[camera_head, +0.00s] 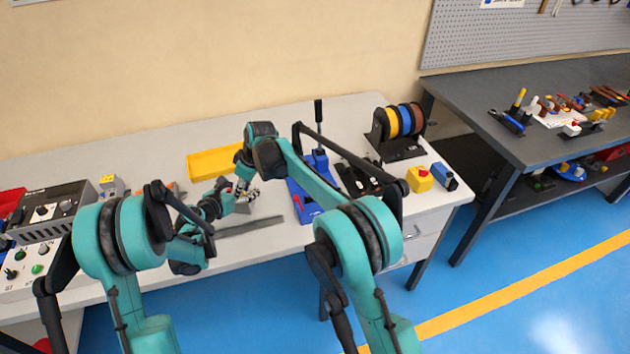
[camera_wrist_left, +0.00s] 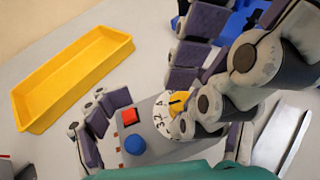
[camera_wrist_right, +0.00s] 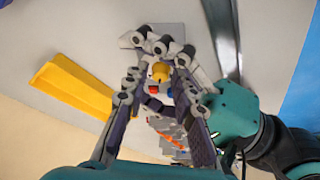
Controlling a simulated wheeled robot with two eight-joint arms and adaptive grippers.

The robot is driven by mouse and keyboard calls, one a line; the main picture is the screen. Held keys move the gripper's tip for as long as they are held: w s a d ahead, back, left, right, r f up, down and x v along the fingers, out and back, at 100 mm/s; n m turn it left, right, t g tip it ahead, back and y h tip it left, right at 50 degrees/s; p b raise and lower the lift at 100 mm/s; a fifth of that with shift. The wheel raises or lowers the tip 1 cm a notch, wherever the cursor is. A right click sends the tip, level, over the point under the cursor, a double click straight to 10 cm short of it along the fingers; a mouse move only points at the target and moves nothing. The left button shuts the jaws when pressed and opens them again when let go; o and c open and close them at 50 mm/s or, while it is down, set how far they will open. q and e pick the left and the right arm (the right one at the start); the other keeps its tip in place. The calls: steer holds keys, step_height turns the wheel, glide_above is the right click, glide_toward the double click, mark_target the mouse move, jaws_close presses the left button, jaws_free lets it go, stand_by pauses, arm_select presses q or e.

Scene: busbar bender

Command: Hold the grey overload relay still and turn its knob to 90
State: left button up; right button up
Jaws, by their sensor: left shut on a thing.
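The grey overload relay (camera_wrist_left: 160,118) stands on the bench in the left wrist view, with a red button, a blue button and a numbered white dial with a yellow knob (camera_wrist_left: 179,103). My left gripper (camera_head: 228,201) is shut on the relay, its fingers on either side of the body. My right gripper (camera_head: 243,188) comes down from above, and its fingers are at the dial. In the right wrist view the yellow knob (camera_wrist_right: 160,70) lies between the right fingertips; whether they touch it is unclear. The fingers hide part of the dial, so the pointer's exact reading is unclear.
A yellow tray (camera_head: 215,162) lies behind the grippers. A blue bender (camera_head: 307,200) stands close to the right, and a grey bar (camera_head: 250,227) lies in front. A control box (camera_head: 50,212) stands at the left. Wire spools (camera_head: 404,120) stand at the back right.

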steer(key=m, duration=0.2)
steer(key=m+t+h, duration=0.1)
steer(key=m, duration=0.2)
steer(key=shift+s+a+t, duration=0.2)
steer(key=shift+t, duration=0.1)
steer(key=shift+s+d+r+m, duration=0.1)
steer(key=shift+r+m, duration=0.2)
steer(key=shift+m, duration=0.1)
steer(key=v, duration=1.2)
steer(key=s+d+r+m, duration=0.1)
steer(key=s+d, duration=0.2)
steer(key=d, duration=0.3)
steer(key=s+d+r+m+t, duration=0.1)
steer(key=s+d+r, duration=0.1)
steer(key=d, duration=0.4)
steer(key=s+d+r+m+h, duration=0.1)
steer(key=s+d, duration=0.3)
steer(key=d, duration=0.2)
steer(key=shift+s+d+r+t, duration=0.3)
steer(key=shift+s+t, duration=0.05)
steer(key=shift+t, duration=0.05)
